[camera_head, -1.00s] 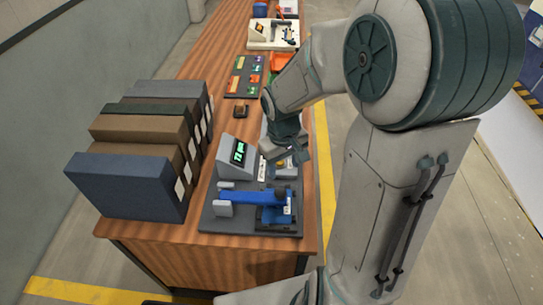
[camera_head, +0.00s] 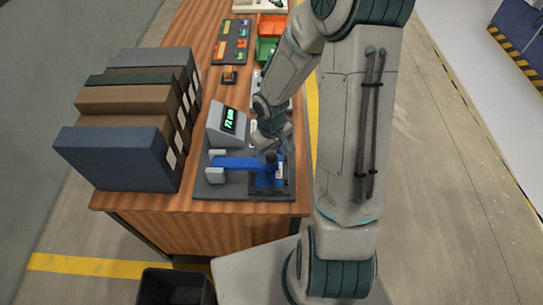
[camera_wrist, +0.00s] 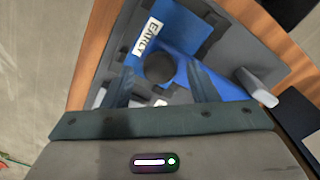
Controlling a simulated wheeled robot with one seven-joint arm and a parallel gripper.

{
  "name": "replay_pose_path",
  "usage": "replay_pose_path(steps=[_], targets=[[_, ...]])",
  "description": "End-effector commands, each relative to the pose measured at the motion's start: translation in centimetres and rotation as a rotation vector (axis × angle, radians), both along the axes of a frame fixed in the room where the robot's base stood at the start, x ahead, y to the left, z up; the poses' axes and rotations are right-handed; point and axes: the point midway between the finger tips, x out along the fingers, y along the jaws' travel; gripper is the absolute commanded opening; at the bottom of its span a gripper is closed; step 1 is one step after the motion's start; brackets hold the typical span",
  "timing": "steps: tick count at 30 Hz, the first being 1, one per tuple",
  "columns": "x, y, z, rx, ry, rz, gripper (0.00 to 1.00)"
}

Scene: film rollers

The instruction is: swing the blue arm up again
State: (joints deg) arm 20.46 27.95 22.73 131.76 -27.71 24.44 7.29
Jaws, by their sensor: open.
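The blue arm (camera_head: 232,162) lies flat across a dark grey base plate (camera_head: 215,188) at the near end of the bench. Its left end is by a light grey post (camera_head: 215,176). Its right end meets a blue block (camera_head: 272,178), labelled EARLY in the wrist view (camera_wrist: 178,22). A black round knob (camera_wrist: 159,68) is at that end. My gripper (camera_head: 270,150) is open just above the block end. In the wrist view my gripper (camera_wrist: 160,85) has a finger either side of the knob; I cannot tell whether they touch it.
A grey display box (camera_head: 228,123) with green digits stands behind the plate. Several large binders (camera_head: 115,150) stand to the left. Small coloured parts lie on a dark board (camera_head: 232,42) farther back. A black bin (camera_head: 175,287) is on the floor in front.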

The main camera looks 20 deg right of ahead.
Motion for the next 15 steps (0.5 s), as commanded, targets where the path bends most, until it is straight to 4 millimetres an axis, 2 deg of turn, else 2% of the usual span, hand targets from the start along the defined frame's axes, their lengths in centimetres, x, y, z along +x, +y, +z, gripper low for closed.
replay_pose_path(steps=[1, 6, 15], targets=[[0.0, 0.0, -0.7, 0.000, 0.003, 0.000, 0.53], [0.0, 0.0, -1.9, -0.001, 0.002, -0.001, 0.53], [0.0, -0.1, -2.1, -0.001, 0.000, -0.001, 0.53]])
